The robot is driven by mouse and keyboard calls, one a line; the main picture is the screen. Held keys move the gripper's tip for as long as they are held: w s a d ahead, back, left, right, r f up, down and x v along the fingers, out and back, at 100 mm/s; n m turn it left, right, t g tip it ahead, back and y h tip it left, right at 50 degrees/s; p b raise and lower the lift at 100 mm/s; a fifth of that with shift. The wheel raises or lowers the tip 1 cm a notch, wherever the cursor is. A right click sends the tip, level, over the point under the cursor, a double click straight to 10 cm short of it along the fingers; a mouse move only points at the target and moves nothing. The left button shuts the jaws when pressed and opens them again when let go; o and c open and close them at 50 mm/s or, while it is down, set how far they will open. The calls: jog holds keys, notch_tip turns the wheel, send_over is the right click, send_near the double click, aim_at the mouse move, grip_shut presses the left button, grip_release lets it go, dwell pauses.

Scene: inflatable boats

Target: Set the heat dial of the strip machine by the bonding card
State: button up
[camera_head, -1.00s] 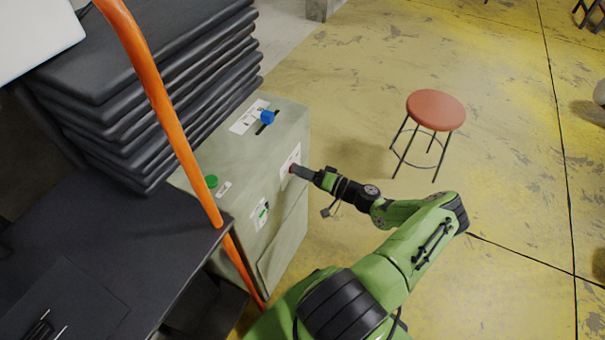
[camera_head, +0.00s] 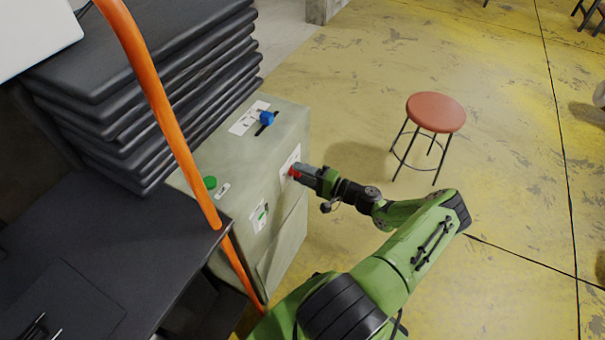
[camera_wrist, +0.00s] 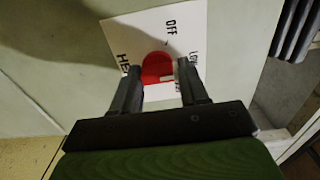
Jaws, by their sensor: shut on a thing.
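The strip machine (camera_head: 255,160) is a grey-green cabinet in the middle left of the head view. Its red heat dial (camera_wrist: 158,68) sits on a white label plate (camera_wrist: 190,25) on the side face. "OFF" and part of "HE" can be read on the plate; the other marks are partly hidden by my fingers. A pale pointer mark shows on the dial. My gripper (camera_wrist: 160,90) has one finger on each side of the dial and is shut on it. In the head view the gripper (camera_head: 297,173) meets the same face. I cannot identify the bonding card.
A blue knob (camera_head: 267,118) and a green button (camera_head: 210,182) are on the machine's top. An orange hose (camera_head: 160,100) crosses in front. Black folded material (camera_head: 150,90) is stacked behind. A red stool (camera_head: 436,112) stands right; floor between is clear.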

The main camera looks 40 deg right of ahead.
jog(key=o, duration=1.1)
jog(key=shift+c, duration=0.2)
jog(key=v, duration=1.5)
jog(key=shift+s+p, duration=0.4)
jog(key=shift+p, duration=0.05)
jog(key=shift+d+r, duration=0.1)
